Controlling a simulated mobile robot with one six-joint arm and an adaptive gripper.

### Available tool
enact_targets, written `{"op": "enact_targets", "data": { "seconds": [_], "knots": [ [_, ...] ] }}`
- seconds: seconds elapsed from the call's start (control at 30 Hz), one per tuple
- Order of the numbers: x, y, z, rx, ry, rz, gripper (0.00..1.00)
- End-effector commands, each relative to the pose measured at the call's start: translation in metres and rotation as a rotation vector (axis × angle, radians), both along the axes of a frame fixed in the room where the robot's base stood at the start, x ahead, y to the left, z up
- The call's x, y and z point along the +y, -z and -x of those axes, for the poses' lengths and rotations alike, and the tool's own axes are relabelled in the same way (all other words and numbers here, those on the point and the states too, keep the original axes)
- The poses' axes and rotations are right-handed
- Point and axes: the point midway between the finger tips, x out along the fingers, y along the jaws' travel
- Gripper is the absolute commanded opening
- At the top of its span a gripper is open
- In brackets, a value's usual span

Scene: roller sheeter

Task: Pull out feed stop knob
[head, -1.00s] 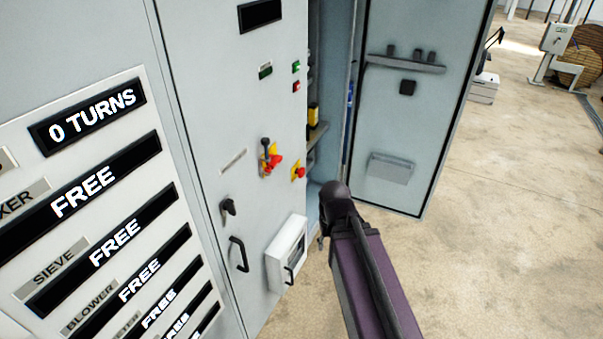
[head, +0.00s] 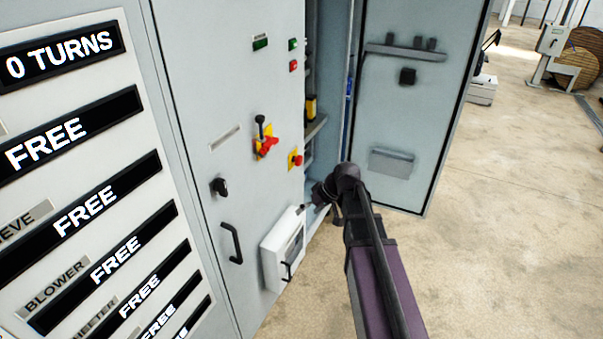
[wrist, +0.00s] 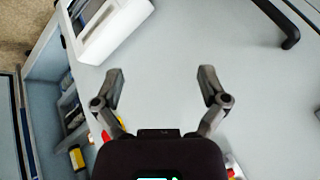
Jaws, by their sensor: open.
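A red mushroom knob (head: 296,160) on a small yellow plate is on the grey cabinet front near its right edge, likely the feed stop knob; no label is readable. In the wrist view a bit of red (wrist: 105,135) shows beside the left finger, partly hidden by my gripper. My gripper (wrist: 161,75) is open and empty, with its fingers spread in front of the bare grey panel. In the head view it is mostly hidden behind my arm, to the right of and below the knob.
A red-and-yellow rotary switch (head: 265,145) is left of the knob. A white box (head: 283,250) and a black handle (head: 231,243) protrude lower down. The open cabinet door (head: 400,110) stands behind my arm.

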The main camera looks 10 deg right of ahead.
Motion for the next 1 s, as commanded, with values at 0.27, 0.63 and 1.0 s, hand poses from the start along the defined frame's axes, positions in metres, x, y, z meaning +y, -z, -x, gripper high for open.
{"op": "enact_targets", "data": {
  "seconds": [0.27,0.63,1.0],
  "knots": [
    [-0.018,0.029,-0.081,-0.251,-0.085,-0.222,0.93],
    [-0.074,0.038,-0.174,-0.658,-0.11,-0.441,0.93],
    [-0.132,0.033,-0.224,-0.956,-0.067,-0.527,0.93]
  ]
}}
